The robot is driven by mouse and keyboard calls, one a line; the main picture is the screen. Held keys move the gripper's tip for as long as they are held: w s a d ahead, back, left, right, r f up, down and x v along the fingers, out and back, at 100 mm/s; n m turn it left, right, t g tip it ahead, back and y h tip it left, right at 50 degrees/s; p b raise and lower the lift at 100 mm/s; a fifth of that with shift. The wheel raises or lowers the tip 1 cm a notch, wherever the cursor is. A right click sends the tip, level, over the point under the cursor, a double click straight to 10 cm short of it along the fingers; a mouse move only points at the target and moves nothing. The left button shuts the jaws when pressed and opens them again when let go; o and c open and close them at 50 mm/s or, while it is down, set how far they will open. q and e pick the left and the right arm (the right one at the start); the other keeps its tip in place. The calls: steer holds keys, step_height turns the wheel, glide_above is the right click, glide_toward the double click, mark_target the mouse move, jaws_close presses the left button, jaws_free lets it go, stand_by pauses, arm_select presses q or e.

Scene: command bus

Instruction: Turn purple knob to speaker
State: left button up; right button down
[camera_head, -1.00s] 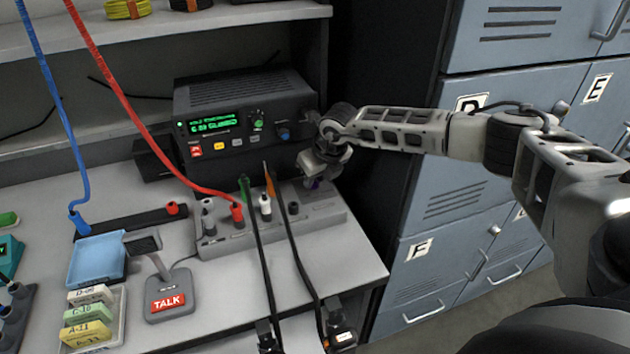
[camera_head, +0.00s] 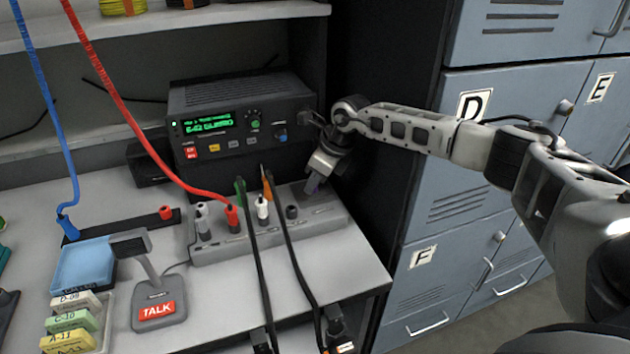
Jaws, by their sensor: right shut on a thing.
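The purple knob (camera_head: 313,184) is at the right end of the grey jack panel (camera_head: 225,248) on the desk. Only a small purple part shows under my right gripper (camera_head: 315,176), which comes down on it from above, tilted, and is shut on it. The knob's pointer and any speaker label are too small or hidden to read. My left gripper is not in view.
Red, green, white and orange plugs with cables stand in the panel left of the knob. A black radio (camera_head: 245,115) with a green display is behind. A TALK microphone (camera_head: 157,300) and blue tray (camera_head: 85,265) are at left. Lockers (camera_head: 470,200) stand at right.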

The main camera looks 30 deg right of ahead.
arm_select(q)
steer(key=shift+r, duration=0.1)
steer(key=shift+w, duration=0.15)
arm_select(e)
steer(key=c, duration=1.3)
jaws_free()
steer(key=shift+r, duration=0.1)
arm_select(q)
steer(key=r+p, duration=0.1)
steer(key=p, duration=0.3)
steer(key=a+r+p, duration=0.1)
steer(key=p, duration=0.1)
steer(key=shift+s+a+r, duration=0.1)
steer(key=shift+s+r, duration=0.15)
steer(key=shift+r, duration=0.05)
arm_select(e)
steer(key=v, duration=0.7)
steer(key=shift+d+r, duration=0.1)
steer(key=shift+r, duration=0.05)
